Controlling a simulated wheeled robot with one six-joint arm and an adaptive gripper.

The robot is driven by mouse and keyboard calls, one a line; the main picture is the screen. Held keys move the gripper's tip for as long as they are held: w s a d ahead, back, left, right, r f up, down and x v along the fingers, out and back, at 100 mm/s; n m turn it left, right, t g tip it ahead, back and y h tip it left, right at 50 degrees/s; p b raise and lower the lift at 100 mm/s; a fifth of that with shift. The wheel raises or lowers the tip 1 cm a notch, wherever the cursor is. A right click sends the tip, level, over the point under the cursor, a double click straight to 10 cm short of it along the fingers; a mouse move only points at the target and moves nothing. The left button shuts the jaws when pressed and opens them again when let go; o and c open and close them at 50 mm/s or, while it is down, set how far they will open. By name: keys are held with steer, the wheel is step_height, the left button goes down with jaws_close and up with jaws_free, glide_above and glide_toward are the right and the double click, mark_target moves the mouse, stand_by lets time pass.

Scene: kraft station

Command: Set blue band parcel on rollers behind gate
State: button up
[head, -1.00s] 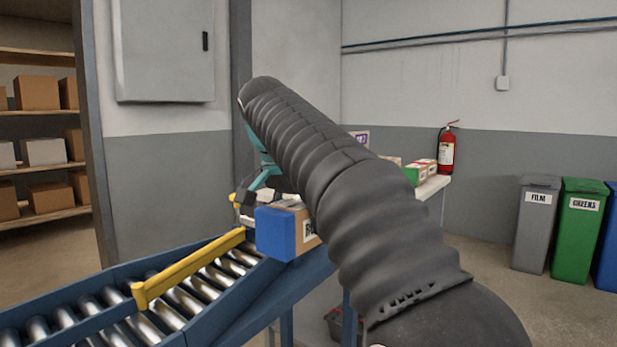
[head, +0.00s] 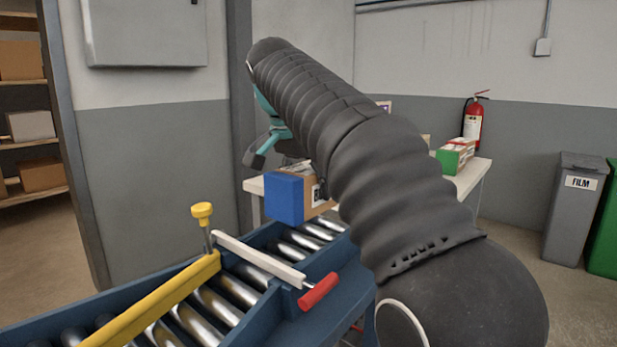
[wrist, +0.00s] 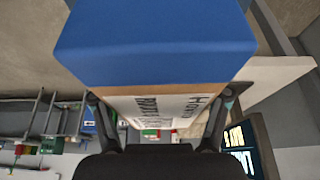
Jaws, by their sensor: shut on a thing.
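The blue band parcel (head: 284,197) is a cardboard box with a broad blue end and a white label. It is in my gripper (head: 272,150), above the far part of the roller conveyor. In the wrist view the parcel (wrist: 155,45) fills the upper middle, between the two fingers of my gripper (wrist: 158,112). The gate (head: 258,258) is a white bar with a red handle, lying across the rollers (head: 222,300). More rollers (head: 305,237) show beyond it, below the parcel. My arm hides the parcel's right end and part of the gripper.
A yellow bar with a knob (head: 165,300) runs along the conveyor. A white table (head: 470,178) with a green-and-white box (head: 455,157) stands behind my arm. A fire extinguisher (head: 473,122) hangs on the wall. Bins (head: 577,208) stand at the right.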

steer(key=shift+f, duration=1.85)
steer(key=shift+f+b, duration=1.05)
steer(key=shift+b, duration=0.15)
steer(key=o, duration=1.8)
steer(key=shift+c, duration=0.2)
